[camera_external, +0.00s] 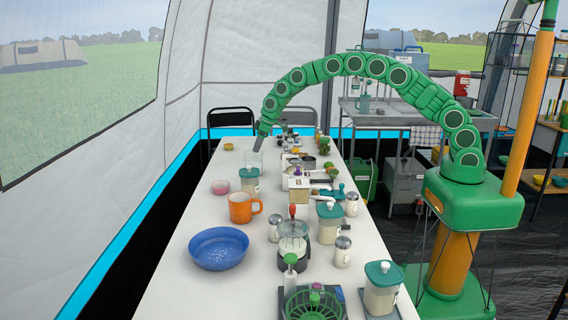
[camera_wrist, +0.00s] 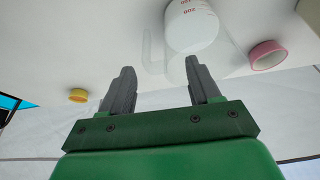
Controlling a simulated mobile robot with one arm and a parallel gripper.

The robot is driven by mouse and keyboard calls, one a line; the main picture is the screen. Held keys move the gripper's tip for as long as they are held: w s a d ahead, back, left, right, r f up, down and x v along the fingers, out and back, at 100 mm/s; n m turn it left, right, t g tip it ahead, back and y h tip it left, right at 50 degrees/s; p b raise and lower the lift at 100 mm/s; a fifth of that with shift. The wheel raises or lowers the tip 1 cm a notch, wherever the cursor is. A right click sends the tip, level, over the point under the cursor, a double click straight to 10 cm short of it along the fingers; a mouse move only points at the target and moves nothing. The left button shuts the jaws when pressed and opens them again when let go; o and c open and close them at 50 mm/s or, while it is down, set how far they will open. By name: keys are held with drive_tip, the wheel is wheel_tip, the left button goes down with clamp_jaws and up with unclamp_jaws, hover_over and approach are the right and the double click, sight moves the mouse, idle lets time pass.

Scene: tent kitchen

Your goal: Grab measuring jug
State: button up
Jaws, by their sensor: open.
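The measuring jug (camera_wrist: 190,27) shows in the wrist view at the top centre, pale with red markings and a clear handle (camera_wrist: 147,50) on its left. In the external view the jug (camera_external: 254,162) is a clear vessel on the long white table, just below my gripper (camera_external: 258,145). My gripper's two grey fingers (camera_wrist: 158,65) are apart with nothing held. In the wrist view the handle appears in line with the gap between the fingers, and the right fingertip is close to the jug's body. I cannot tell whether they touch.
A pink bowl (camera_wrist: 268,55) lies right of the jug in the wrist view, and a yellow bowl (camera_wrist: 78,96) lies left. In the external view a teal-lidded canister (camera_external: 249,184) stands in front of the jug. Several jars and utensils crowd the table's right side; its left edge is clearer.

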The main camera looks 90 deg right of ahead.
drive_tip(key=shift+d+x, duration=0.2)
drive_tip(key=shift+x, duration=0.85)
drive_tip(key=shift+d+x, duration=0.15)
drive_tip(key=shift+x, duration=0.85)
drive_tip(key=shift+f, duration=0.6)
drive_tip(key=shift+w, duration=0.1)
drive_tip(key=shift+c, duration=0.2)
drive_tip(key=shift+r, duration=0.1)
clamp_jaws()
